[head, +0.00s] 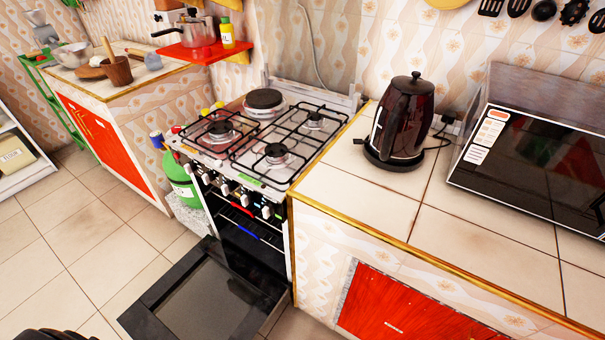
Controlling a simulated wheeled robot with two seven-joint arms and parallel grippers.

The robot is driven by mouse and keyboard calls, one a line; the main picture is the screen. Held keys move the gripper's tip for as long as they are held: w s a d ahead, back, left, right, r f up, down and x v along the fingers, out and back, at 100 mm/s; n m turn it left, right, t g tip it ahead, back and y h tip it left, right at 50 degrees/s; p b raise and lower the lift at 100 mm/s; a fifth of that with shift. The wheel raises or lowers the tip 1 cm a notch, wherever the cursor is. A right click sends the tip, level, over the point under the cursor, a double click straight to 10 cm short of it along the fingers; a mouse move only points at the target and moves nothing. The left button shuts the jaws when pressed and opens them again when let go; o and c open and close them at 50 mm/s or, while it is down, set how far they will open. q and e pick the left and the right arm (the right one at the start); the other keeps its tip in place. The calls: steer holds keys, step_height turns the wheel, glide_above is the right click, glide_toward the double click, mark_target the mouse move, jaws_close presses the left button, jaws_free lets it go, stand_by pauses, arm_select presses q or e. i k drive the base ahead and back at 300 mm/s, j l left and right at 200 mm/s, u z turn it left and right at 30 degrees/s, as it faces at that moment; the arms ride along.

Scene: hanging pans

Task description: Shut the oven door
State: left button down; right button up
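The oven door (205,300) is dark with a glass panel. It is folded down wide open, lying near level in front of the oven, low above the tiled floor. The oven (251,246) stands under a white gas stove top (268,150) with black grates, and its dark cavity is exposed. A black rounded part at the bottom left edge may be mine, but I cannot tell which part. Neither gripper can be made out in the head view.
A tiled counter (475,240) with a dark kettle (401,120) and a microwave (535,150) stands right of the stove. The tiled floor (75,235) at left is clear.

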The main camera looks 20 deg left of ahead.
mark_target(217, 297)
steer(key=k+j, duration=0.1)
steer(key=k, duration=0.5)
steer(key=k+j, duration=0.15)
steer(key=k, duration=0.45)
steer(key=j, duration=1.55)
steer(key=z, duration=0.05)
